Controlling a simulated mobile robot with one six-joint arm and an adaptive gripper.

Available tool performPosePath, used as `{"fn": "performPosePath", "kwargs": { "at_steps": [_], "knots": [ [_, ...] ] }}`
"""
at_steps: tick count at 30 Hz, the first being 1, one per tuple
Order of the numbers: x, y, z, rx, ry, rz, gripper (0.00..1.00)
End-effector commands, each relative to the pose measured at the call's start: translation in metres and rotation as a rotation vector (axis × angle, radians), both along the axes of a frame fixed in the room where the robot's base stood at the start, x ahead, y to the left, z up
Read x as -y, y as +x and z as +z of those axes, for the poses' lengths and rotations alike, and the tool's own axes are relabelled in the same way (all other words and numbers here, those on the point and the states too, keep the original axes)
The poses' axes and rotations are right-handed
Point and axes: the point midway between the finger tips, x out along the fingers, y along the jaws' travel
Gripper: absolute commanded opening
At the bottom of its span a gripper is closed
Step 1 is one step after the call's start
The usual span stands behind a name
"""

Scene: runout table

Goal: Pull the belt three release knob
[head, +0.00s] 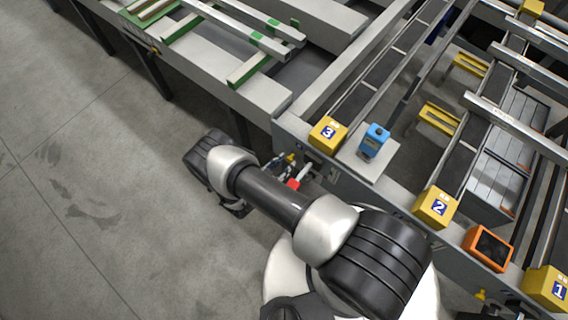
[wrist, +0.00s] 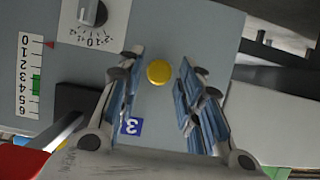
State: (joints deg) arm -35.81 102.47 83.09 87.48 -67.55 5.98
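The round yellow knob (wrist: 159,72) sits on a grey panel (wrist: 190,25) in the wrist view, above a blue label with a 3 (wrist: 131,126). My gripper (wrist: 161,58) is open, with its blue-padded fingers on either side of the knob. Gaps show between the knob and both fingers, so it is not gripped. I cannot tell how far the fingertips are from the panel. In the head view a small yellow knob (head: 291,157) shows at the table's front, below the yellow block marked 3 (head: 328,133). My arm partly hides the gripper there.
A black dial (wrist: 93,12) and a scale with a green mark (wrist: 31,80) are left of the knob in the wrist view. A blue device (head: 375,141) stands beside block 3. Block 2 (head: 435,207) and an orange-framed screen (head: 488,248) are farther right. The floor at left is clear.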

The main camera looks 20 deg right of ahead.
Motion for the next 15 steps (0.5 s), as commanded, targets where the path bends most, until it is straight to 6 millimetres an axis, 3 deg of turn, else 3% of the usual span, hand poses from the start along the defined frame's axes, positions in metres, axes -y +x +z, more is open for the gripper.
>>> {"fn": "performPosePath", "kwargs": {
  "at_steps": [3,15],
  "knots": [
    [0.0003,0.0003,0.0002,0.001,0.000,0.000,0.44],
    [-0.0060,-0.0025,0.0031,0.002,0.000,0.003,0.44]
  ]
}}
